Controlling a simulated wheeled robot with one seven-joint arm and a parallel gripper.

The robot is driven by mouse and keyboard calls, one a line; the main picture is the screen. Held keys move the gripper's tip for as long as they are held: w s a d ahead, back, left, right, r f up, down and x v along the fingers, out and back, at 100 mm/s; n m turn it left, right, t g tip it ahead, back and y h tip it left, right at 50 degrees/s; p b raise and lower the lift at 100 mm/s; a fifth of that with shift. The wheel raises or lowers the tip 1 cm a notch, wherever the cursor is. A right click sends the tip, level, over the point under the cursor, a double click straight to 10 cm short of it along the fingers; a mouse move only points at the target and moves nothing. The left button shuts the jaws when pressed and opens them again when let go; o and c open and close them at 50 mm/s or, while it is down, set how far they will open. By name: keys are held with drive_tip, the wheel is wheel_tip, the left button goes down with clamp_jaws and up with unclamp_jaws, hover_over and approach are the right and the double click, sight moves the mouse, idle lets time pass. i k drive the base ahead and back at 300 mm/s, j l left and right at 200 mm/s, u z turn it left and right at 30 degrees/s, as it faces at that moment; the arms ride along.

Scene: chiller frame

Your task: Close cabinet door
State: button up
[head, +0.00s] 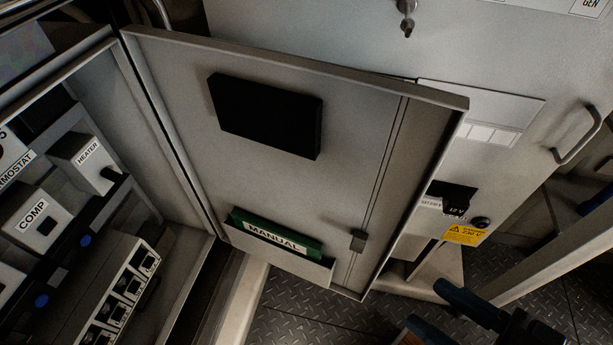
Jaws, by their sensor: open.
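The cabinet door (350,130) is a grey metal panel standing wide open, its inner face toward me. It is hinged along its left edge to the cabinet (110,75), whose inside is exposed at the left. A black box (265,115) is fixed to the upper door, and a pocket low on it holds a green manual (275,238). A thin rod with a small latch block (358,241) runs near the free right edge. My gripper (427,305) is at the lower right, fingers apart and empty. It is below and right of the door's lower free corner, apparently not touching it.
Inside the cabinet are a heater unit (87,154), a comp unit (38,218) and a row of sockets (125,285). Behind the door stands a grey machine (300,25) with a handle (578,137) and a yellow warning label (464,234). A pale rail (560,255) crosses at right, above tread-plate floor (300,310).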

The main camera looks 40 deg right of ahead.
sight(322, 152)
drive_tip(key=k+l+u, duration=0.25)
drive_tip(key=k+l, duration=0.25)
drive_tip(key=k+l+u, duration=0.25)
drive_tip(key=k+l, duration=0.35)
